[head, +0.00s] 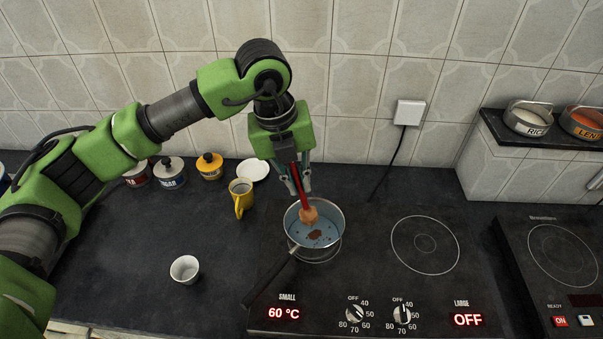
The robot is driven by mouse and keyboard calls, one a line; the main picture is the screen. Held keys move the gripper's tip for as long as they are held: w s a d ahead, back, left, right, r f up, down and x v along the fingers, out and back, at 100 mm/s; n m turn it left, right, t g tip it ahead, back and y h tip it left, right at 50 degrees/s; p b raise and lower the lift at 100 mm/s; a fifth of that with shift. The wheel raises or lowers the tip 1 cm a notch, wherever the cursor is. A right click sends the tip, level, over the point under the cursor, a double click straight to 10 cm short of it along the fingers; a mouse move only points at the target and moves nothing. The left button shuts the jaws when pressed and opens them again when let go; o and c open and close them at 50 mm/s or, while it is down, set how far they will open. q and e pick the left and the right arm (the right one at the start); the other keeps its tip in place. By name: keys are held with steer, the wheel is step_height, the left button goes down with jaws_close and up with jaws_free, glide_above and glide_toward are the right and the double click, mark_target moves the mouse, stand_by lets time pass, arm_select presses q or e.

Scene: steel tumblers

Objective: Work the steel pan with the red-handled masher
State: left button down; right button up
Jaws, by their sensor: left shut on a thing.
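My left gripper (299,186) points down over the small hob ring, its fingers shut on the red handle of the masher (308,214). The masher's round orange-brown head is inside the steel pan (288,219). I cannot tell whether it touches the pan's bottom. The pan holds a bluish liquid with dark specks and a reddish-brown lump near the masher head. The pan's black handle (270,278) points to the front left. My right gripper is not in view.
The hob (370,285) shows 60 °C for the small ring and OFF for the large ring (425,244), which is bare. A yellow mug (243,201), white saucer (253,170) and several lidded pots stand behind left. A white cup (184,269) stands at front left. A shelf (545,141) holds labelled bowls.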

mark_target(308, 212)
arm_select(q)
steer(key=b+x, duration=0.5)
steer(key=x, duration=0.1)
steer(key=shift+f+b, duration=0.25)
steer(key=shift+b, duration=0.05)
steer(key=shift+b+x, duration=0.65)
steer(key=shift+x, duration=0.15)
